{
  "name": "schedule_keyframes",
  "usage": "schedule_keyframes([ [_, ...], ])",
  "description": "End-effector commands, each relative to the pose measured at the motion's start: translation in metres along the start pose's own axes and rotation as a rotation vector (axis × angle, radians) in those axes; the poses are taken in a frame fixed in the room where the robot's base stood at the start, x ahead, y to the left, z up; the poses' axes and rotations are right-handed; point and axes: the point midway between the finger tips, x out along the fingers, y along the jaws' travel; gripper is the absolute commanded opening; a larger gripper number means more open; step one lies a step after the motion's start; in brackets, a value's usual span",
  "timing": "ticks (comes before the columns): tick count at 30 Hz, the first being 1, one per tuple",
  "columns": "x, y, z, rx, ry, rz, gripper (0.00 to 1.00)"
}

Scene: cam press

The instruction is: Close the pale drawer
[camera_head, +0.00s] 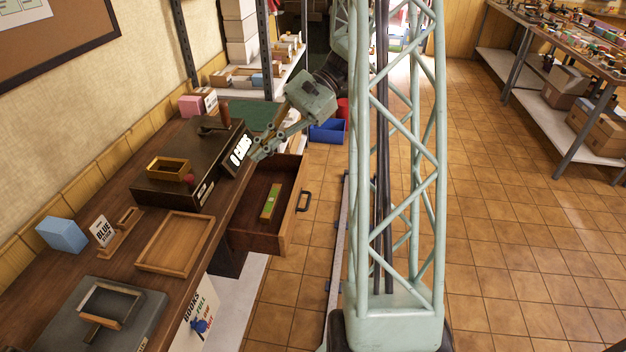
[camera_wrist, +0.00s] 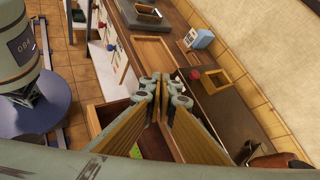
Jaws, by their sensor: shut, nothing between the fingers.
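A wooden drawer (camera_head: 291,220) stands pulled out from under the bench, with a dark handle (camera_head: 304,201) on its front. It looks mid-brown rather than clearly pale; a green block (camera_head: 270,202) lies inside. In the wrist view, part of the drawer (camera_wrist: 94,122) shows at lower left, partly hidden by my fingers. My gripper (camera_head: 258,153) is shut and empty, above the bench edge near the back of the drawer and in front of the dark box with the lit sign. Its closed fingertips show in the wrist view (camera_wrist: 161,82). It is apart from the handle.
The dark box (camera_head: 165,190) stands on the bench beside my gripper. A wooden tray (camera_head: 143,262) and a blue block (camera_head: 62,234) are nearer. Pale fronts with red and blue knobs (camera_wrist: 110,47) line the bench in the wrist view.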

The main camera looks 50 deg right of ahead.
Motion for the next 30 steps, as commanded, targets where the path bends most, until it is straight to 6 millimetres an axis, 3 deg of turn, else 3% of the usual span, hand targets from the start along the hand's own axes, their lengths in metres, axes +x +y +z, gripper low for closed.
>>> schedule_keyframes([
  [16,-0.045,0.014,-0.101,0.184,-0.097,-0.214,0.00],
  [30,-0.085,0.044,-0.188,0.323,-0.180,-0.409,0.00],
])
